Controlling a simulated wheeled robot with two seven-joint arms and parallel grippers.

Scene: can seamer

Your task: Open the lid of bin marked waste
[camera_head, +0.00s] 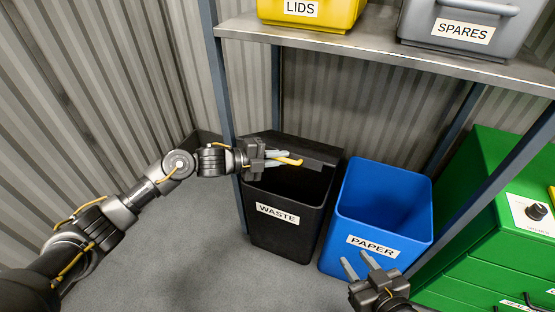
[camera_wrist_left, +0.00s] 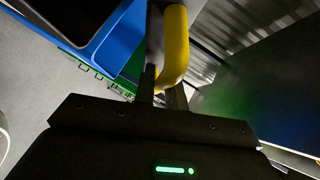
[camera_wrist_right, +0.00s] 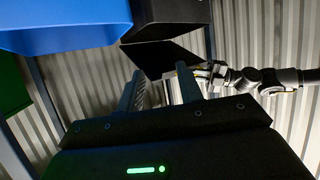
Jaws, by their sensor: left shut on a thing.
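The black bin marked WASTE (camera_head: 285,232) stands on the floor under the shelf. Its black lid (camera_head: 318,155) is raised at the back, and the dark inside of the bin shows below it. My left gripper (camera_head: 277,158) is shut on the yellow lid handle (camera_head: 291,161) at the lid's front edge. The handle also shows between the fingers in the left wrist view (camera_wrist_left: 175,45). My right gripper (camera_head: 359,264) is open and empty, in front of the blue PAPER bin. Its spread fingers show in the right wrist view (camera_wrist_right: 160,88).
The open blue PAPER bin (camera_head: 384,205) stands just right of the waste bin. A green cabinet (camera_head: 490,215) is at the right. A metal shelf (camera_head: 400,57) holding a yellow LIDS bin (camera_head: 310,22) and a grey SPARES bin (camera_head: 460,25) is above. Floor at the left is clear.

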